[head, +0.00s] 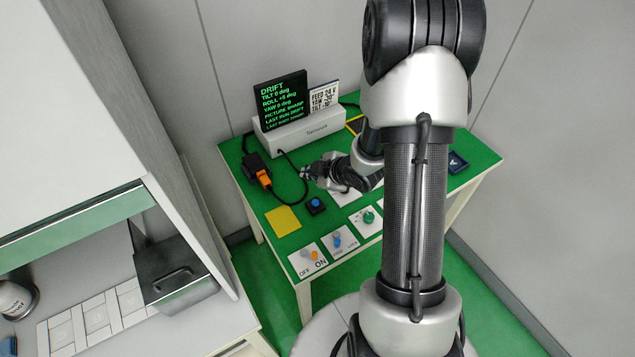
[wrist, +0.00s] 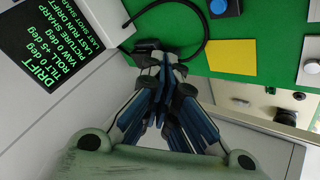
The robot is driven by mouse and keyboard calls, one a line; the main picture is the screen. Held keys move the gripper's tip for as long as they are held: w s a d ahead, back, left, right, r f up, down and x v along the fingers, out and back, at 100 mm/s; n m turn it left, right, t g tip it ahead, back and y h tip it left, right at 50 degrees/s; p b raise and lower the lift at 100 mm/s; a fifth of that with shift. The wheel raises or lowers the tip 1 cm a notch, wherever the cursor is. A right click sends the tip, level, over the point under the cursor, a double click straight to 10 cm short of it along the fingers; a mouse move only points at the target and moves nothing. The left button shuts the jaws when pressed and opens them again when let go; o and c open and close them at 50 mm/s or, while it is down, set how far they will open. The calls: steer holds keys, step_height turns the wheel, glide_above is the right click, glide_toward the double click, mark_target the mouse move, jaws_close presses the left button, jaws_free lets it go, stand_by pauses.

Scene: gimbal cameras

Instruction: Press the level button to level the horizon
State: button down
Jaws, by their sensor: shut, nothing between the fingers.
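A blue push button (head: 315,205) in a dark square housing sits on the green table top, near the yellow square. It also shows at the top edge of the wrist view (wrist: 218,7). I cannot read any label on it. A black screen (head: 283,98) stands on a white unit at the back of the table. It reads DRIFT, with tilt 0, yaw 0 and a small non-zero roll; it also shows in the wrist view (wrist: 50,48). My gripper (head: 308,173) is shut and empty, behind the blue button and apart from it; its fingers (wrist: 165,62) show in the wrist view.
A yellow square (head: 283,221) lies left of the button. An ON/OFF switch plate (head: 308,259), a plate with a blue knob (head: 338,242) and a green knob (head: 368,217) line the front. A black-and-orange plug (head: 258,172) with a cable lies at left. A grey cabinet stands left.

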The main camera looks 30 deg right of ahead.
mark_target(313, 204)
steer(key=shift+w+d+f, duration=0.15)
steer(key=shift+d+f, duration=0.05)
steer(key=shift+f, duration=0.65)
steer(key=shift+f, duration=0.15)
step_height(313, 204, down, 9)
steer(key=b, duration=0.7)
steer(key=shift+r, duration=0.2)
stand_by(0.6)
steer(key=shift+f+b, duration=0.4)
steer(key=shift+b, duration=0.15)
